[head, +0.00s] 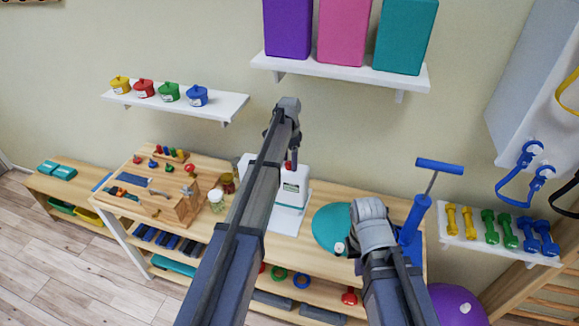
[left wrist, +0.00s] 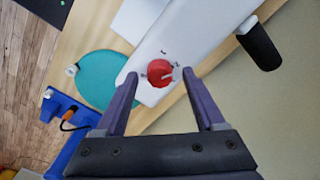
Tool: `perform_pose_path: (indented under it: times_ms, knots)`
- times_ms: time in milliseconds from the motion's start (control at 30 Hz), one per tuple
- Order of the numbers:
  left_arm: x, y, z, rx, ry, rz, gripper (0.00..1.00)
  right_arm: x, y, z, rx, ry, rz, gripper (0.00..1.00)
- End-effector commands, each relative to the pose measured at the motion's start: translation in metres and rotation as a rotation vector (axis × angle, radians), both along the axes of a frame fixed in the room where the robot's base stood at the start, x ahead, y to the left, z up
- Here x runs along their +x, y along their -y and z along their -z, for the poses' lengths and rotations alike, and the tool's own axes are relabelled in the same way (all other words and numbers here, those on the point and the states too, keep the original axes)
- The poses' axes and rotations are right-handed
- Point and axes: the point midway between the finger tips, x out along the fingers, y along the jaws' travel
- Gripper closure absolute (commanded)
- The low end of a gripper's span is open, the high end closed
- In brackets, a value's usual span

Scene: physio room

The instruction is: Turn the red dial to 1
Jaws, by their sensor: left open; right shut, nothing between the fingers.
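The red dial (left wrist: 160,73) is on the face of a white device (left wrist: 150,35) in the left wrist view. Small dark marks, too small to read surely, lie around it. A pale line on the dial points to the right in that view. In the head view the white device (head: 290,222) stands on the wooden bench, partly behind my left arm. My left gripper (left wrist: 160,76) is open, with one fingertip on each side of the dial; I cannot tell whether they touch it. In the head view my left gripper (head: 292,160) is near the device's top. My right gripper is hidden by its arm.
A teal dome (head: 330,228) and a blue pump (head: 414,217) stand right of the device, close to my right arm. Jars (head: 216,200) and a wooden board with pegs stand to the left. A wall shelf (head: 340,72) with coloured blocks is above.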

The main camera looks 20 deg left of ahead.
Motion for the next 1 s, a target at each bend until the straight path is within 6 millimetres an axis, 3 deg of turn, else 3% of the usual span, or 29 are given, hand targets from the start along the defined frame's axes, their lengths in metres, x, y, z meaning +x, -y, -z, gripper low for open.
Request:
perform_pose_path:
  times_ms: [267, 900, 1000]
  knots:
    - [0.0, 0.0, 0.0014, 0.0, 0.0, 0.0, 0.29, -0.0001, 0.0001, 0.0014, 0.0, 0.0, -0.001, 1.0]
    - [0.0, 0.0, 0.0015, 0.0, 0.0, 0.0, 1.0, -0.0001, 0.0001, 0.0015, 0.0, 0.0, -0.001, 1.0]
    - [0.0, 0.0, 0.0015, 0.0, 0.0, 0.0, 1.0, -0.0001, 0.0001, 0.0015, 0.0, 0.0, -0.001, 1.0]
